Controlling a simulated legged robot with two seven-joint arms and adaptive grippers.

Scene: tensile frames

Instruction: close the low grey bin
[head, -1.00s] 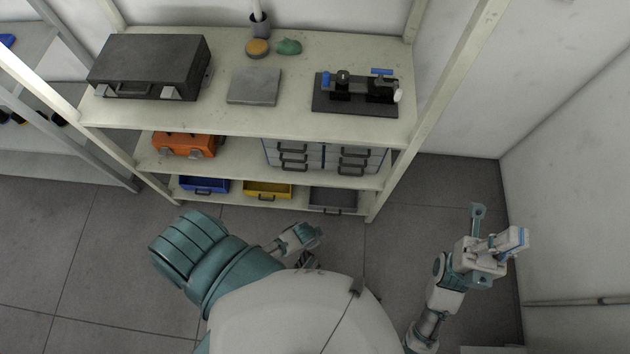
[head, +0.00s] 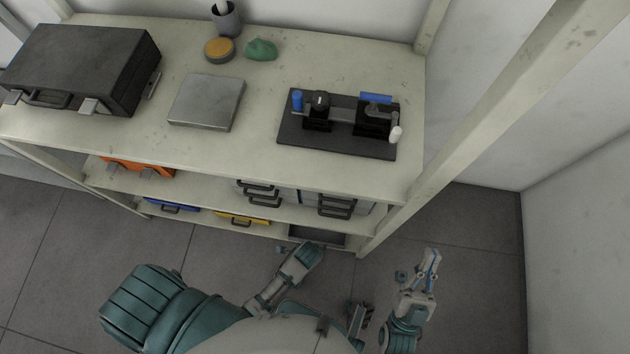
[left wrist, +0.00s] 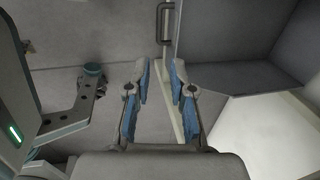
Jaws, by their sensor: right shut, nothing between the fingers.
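The low grey bin (head: 318,237) is at the right end of the bottom shelf, its dark open inside partly showing from above. In the left wrist view its grey inside (left wrist: 245,48) fills the upper right, with the bar handle (left wrist: 163,22) on its front wall. My left gripper (left wrist: 161,70) is open and empty, its blue-padded fingers apart, below the handle in that view. In the head view the left gripper (head: 315,249) is just in front of the bin and its fingers are hard to make out. My right gripper (head: 430,262) is shut and empty, right of the shelf.
A yellow bin (head: 243,218) and a blue bin (head: 172,206) are left of the grey bin. Small drawers (head: 335,205) sit above it. A shelf post (head: 385,220) stands just to its right. The floor (head: 470,240) beyond the post is clear.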

